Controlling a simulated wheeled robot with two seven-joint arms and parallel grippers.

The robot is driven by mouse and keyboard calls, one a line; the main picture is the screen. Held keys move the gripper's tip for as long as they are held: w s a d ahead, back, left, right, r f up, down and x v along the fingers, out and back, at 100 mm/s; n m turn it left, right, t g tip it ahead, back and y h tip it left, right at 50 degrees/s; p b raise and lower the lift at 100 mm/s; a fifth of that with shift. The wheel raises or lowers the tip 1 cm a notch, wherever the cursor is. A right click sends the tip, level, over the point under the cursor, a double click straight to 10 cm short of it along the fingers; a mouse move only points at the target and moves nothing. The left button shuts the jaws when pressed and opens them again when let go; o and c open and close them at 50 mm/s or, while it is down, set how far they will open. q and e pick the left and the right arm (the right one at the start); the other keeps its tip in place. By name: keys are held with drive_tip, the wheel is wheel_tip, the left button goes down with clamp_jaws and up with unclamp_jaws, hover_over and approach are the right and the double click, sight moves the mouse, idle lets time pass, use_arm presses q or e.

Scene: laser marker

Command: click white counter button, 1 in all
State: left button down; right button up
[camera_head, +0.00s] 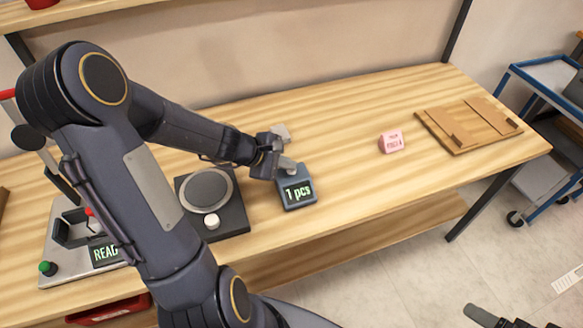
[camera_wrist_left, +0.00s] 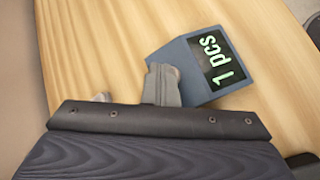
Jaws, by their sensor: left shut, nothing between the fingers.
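The blue-grey counter (camera_head: 297,194) stands on the wooden table and its screen reads "1 pcs" in green. In the left wrist view the counter (camera_wrist_left: 185,58) is tilted in the picture, with the screen at its right. My left gripper (camera_head: 288,164) is shut and empty, its tips at the counter's rear top edge. In the left wrist view the gripper (camera_wrist_left: 163,82) overlaps the counter's lower left corner. I cannot tell whether it touches. The white button is not visible; the gripper may hide it. Part of my right gripper (camera_head: 498,318) shows at the bottom edge.
Left of the counter is a black unit with a round grey plate (camera_head: 206,188) and a white knob (camera_head: 212,221). A grey machine (camera_head: 62,262) stands further left, partly behind my arm. A pink block (camera_head: 391,141) and a wooden board (camera_head: 455,125) lie to the right, with bare table between.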

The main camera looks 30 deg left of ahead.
sight(288, 171)
use_arm(q)
drive_tip(key=shift+r+p, duration=0.6)
drive_tip(key=shift+r, duration=0.25)
drive_tip(key=shift+r, duration=0.1)
wheel_tip(288, 171, up, 5)
drive_tip(key=p, duration=0.4)
idle(0.5)
